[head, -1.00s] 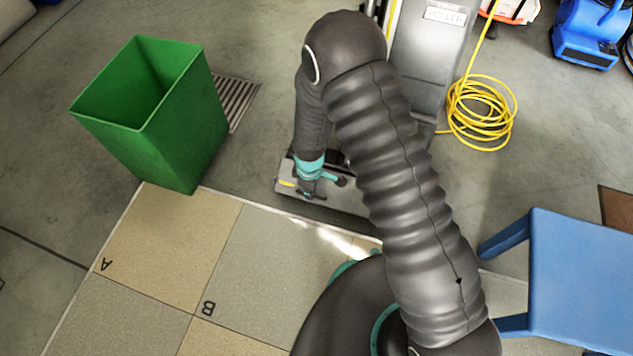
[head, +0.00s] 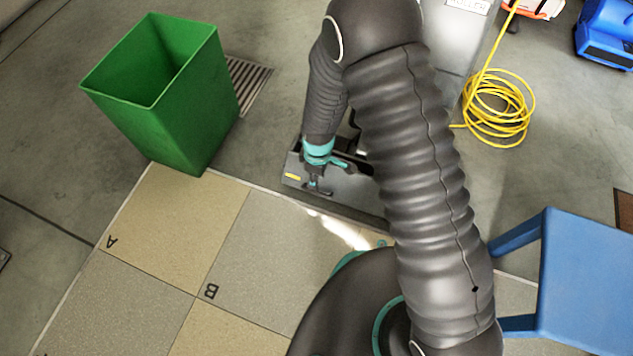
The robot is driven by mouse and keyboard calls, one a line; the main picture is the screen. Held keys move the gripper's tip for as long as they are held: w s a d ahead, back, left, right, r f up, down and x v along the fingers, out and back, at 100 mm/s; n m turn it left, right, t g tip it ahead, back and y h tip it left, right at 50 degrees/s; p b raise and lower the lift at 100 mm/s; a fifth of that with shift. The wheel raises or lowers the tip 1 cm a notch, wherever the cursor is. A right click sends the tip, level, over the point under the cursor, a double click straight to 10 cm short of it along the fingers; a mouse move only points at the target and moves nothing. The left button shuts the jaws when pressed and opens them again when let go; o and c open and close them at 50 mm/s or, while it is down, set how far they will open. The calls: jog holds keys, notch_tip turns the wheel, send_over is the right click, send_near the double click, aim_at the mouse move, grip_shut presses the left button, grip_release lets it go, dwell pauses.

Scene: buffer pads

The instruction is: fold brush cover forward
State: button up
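The brush cover seems to be the grey panel (head: 352,196) at the low front of the grey machine (head: 452,40), with a small yellow mark on its left end. My gripper (head: 318,190) is at the left part of this panel, pointing down at its front edge. The fingers are small and dark in this view, and I cannot tell whether they are open or shut or whether they touch the panel. My arm hides the panel's right part and much of the machine.
A green bin (head: 170,95) stands at the left beside a floor grate (head: 248,84). A coiled yellow cable (head: 497,108) lies right of the machine. A blue table or stool (head: 590,285) is at the right. Tiles marked A and B (head: 255,250) cover the near floor.

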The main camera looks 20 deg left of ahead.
notch_tip(320, 180, up, 8)
jog(key=shift+w, duration=0.2)
